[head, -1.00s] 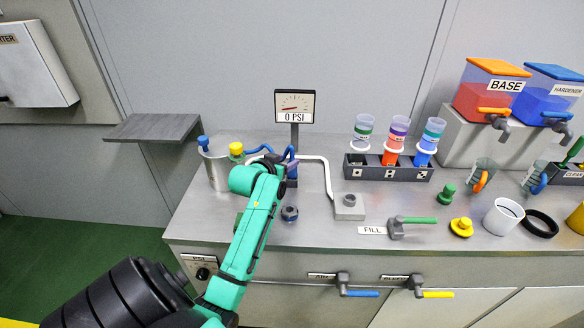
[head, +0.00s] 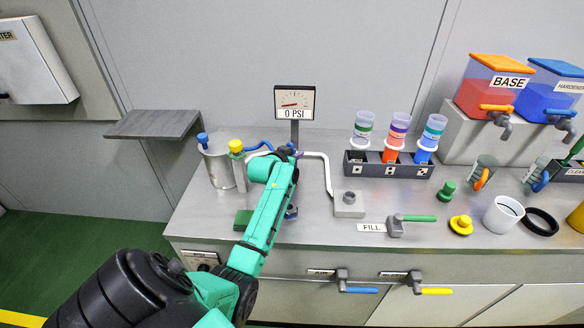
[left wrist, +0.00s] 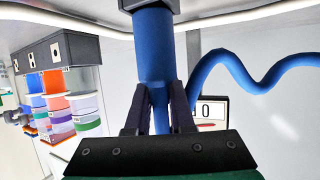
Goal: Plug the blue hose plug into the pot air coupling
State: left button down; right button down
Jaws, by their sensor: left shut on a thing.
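My left gripper (left wrist: 160,100) is shut on the blue hose plug (left wrist: 152,45), a blue cylinder between its dark fingers in the left wrist view. A grey piece (left wrist: 145,4) meets the plug's far end; I cannot tell whether it is the plug's tip or a socket. The blue hose (left wrist: 235,68) curves off to the right there. In the head view the gripper is near the gauge post, mostly hidden by my green arm. The metal pot (head: 217,168) stands to the left, with a blue-topped fitting (head: 202,139) and a yellow-topped fitting (head: 236,147). My right gripper is out of view.
The gauge (head: 294,102) reads 0 PSI. A white pipe (head: 328,170) runs down to a grey block (head: 349,204). A rack (head: 388,170) with cups stands at the back. The fill valve (head: 396,228) and several small parts lie to the right.

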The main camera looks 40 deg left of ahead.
pick_arm(q)
notch_tip(320, 180, up, 20)
jog(key=b, duration=0.1)
jog(key=shift+b, duration=0.3)
jog(key=shift+r, duration=0.1)
notch_tip(320, 180, up, 5)
jog(key=p, duration=0.5)
jog(key=shift+r, duration=0.15)
dwell(0.4)
jog(key=shift+p, duration=0.3)
